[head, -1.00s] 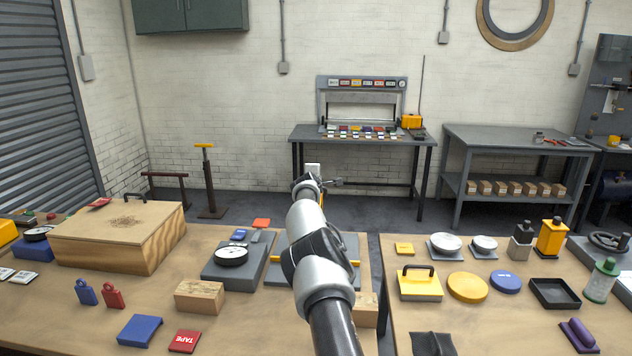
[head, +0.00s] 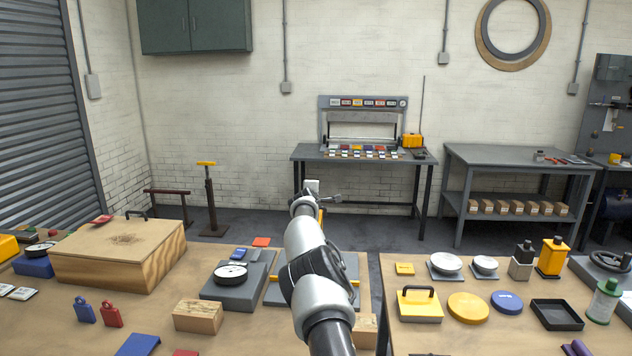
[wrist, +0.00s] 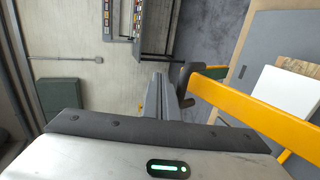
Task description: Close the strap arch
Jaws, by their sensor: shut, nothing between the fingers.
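The strap arch shows in the wrist view as a yellow bar (wrist: 255,108) with a dark grip (wrist: 186,80) at its far end. It stands raised off its grey base plate (wrist: 293,35). In the head view my arm hides most of the arch; a yellow bit (head: 321,215) shows beside the arm and a low yellow bar (head: 276,280) crosses the base plate. My gripper (wrist: 162,88) is shut and empty, with its fingers right beside the dark grip. I cannot tell whether they touch it. My gripper (head: 322,197) shows small in the head view.
Left of the plate sit a dial gauge (head: 231,272) on a grey block and a wooden block (head: 198,316). A gap separates this table from the right table (head: 480,335), which holds several items.

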